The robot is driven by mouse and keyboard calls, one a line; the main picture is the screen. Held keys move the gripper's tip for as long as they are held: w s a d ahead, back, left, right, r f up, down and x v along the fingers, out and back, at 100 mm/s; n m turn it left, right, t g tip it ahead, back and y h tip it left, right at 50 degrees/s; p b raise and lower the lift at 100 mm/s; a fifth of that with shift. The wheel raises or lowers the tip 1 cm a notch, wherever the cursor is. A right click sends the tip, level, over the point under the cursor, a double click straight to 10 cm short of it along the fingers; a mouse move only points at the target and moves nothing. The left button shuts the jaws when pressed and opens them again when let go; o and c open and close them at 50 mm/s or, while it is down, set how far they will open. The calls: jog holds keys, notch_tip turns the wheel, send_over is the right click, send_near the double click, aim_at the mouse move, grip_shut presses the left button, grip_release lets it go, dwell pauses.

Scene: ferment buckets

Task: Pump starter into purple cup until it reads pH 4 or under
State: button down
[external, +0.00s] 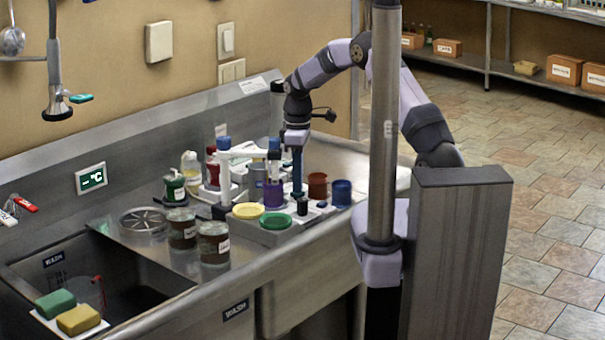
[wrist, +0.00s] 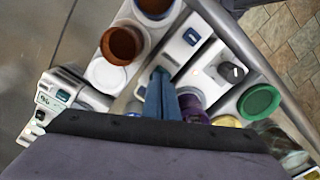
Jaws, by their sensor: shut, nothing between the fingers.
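The purple cup (external: 273,196) stands on the grey station on the steel counter, and its purple side (wrist: 200,116) shows partly behind my fingers in the wrist view. My gripper (external: 298,194) points down just right of the cup, its blue fingers (wrist: 161,74) together and empty. I cannot tell whether the fingertips touch anything.
A reddish-brown cup (external: 317,186) and a blue cup (external: 341,192) stand right of my gripper. A yellow lid (external: 248,211) and a green lid (external: 275,221) lie in front. A white stand (external: 225,170) is left; two dark jars (external: 213,244) stand near the sink.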

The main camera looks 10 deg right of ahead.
jog(key=shift+s, duration=0.1)
notch_tip(320, 180, up, 7)
jog(key=p, duration=0.6)
dwell(0.5)
jog(key=shift+d, duration=0.1)
dwell(2.6)
